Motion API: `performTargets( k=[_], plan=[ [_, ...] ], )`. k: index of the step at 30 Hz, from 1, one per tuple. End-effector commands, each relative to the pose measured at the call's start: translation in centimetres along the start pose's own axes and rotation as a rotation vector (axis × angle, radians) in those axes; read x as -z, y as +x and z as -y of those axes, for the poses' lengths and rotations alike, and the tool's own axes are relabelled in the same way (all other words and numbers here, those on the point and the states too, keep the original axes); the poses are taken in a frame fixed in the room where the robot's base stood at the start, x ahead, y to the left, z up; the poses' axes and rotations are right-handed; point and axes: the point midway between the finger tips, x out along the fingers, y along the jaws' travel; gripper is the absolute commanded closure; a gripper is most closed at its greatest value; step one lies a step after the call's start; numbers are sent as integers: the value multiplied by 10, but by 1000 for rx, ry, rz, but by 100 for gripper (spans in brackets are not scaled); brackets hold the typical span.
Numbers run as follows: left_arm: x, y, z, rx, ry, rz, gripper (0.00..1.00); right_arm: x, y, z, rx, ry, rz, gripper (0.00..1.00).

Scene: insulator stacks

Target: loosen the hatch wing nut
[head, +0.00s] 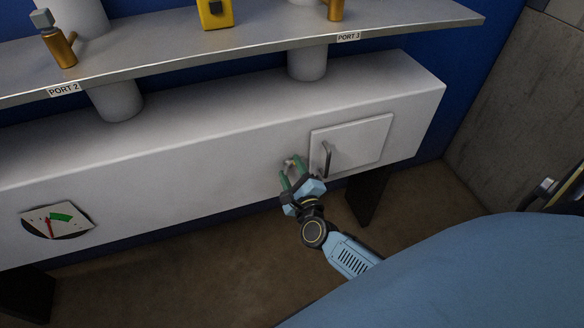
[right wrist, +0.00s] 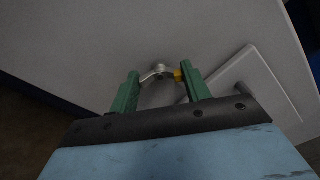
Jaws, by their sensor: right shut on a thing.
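The hatch (head: 358,140) is a pale square door with a dark bar handle (head: 327,160) on the front of the white cabinet. The wing nut (right wrist: 158,71) is a small silver piece on the cabinet face, just left of the hatch; a yellow bit shows at its right side in the right wrist view. My right gripper (head: 292,170) has green fingers and is shut on the wing nut, one finger at each side. The fingers partly hide the nut in the head view. My left gripper is not in view.
Above, a metal shelf (head: 240,40) carries brass-coloured fittings (head: 58,48) and a yellow object (head: 214,12). Pipes run from the shelf to the cabinet. Floor in front is bare.

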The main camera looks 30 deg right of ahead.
Motion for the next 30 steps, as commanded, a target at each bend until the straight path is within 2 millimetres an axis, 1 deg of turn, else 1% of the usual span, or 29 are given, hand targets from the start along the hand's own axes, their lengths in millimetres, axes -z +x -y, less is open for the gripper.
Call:
performTargets(
  k=[9,15,18,24,30],
  plan=[
    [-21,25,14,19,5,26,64,0,0,0,-2,-299,-2,76],
    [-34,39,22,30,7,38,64,0,0,-1,-2,-474,-2,76],
    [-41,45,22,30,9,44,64,0,-1,-1,-2,-549,-1,76],
    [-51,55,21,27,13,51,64,1,0,-2,-2,-667,-2,76],
    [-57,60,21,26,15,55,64,1,0,-2,-2,-734,-1,76]
  ],
)
